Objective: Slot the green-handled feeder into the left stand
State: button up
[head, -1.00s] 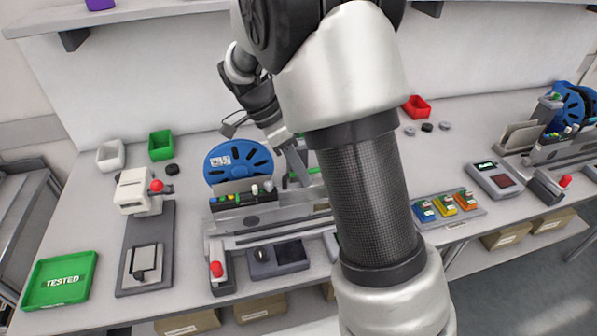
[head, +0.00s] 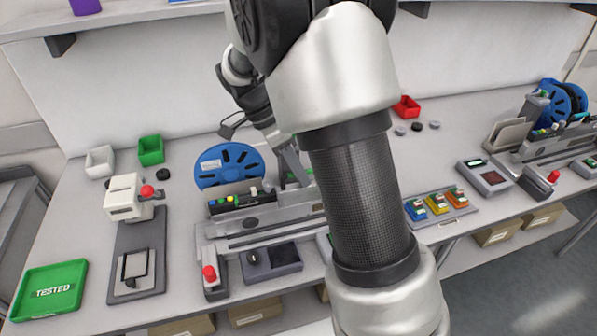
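The left stand (head: 262,235) is a long grey rail unit on the bench. A dark feeder body (head: 233,204) with coloured knobs sits on it, and a blue reel (head: 228,182) with a white label rises behind. My gripper (head: 300,172) reaches down just right of the reel, at the back of the stand. A little green shows beside its tip, possibly the green handle, but my arm covers most of that spot. I cannot tell whether the fingers are open or closed on anything.
A white press-like device (head: 125,200) and a green TESTED tray (head: 50,290) stand on the left. A red-buttoned post (head: 211,280) and a dark control box (head: 272,263) are in front of the stand. Another stand (head: 550,147) with blue reels is at the right.

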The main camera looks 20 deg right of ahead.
jog(key=o, duration=0.5)
jog(key=shift+o, duration=0.2)
jog(key=p+v, duration=0.2)
jog(key=v, duration=1.5)
jog(key=s+d+r+n+t+y+p, duration=0.35)
jog(key=s+r+n, duration=0.4)
jog(key=s, duration=0.25)
jog(key=s+n+t+y+p, duration=0.1)
jog(key=s+n+t, duration=0.3)
jog(key=s+n, duration=0.6)
jog(key=shift+s+f+p, duration=0.4)
jog(key=shift+s+p, duration=0.4)
jog(key=shift+s, duration=0.2)
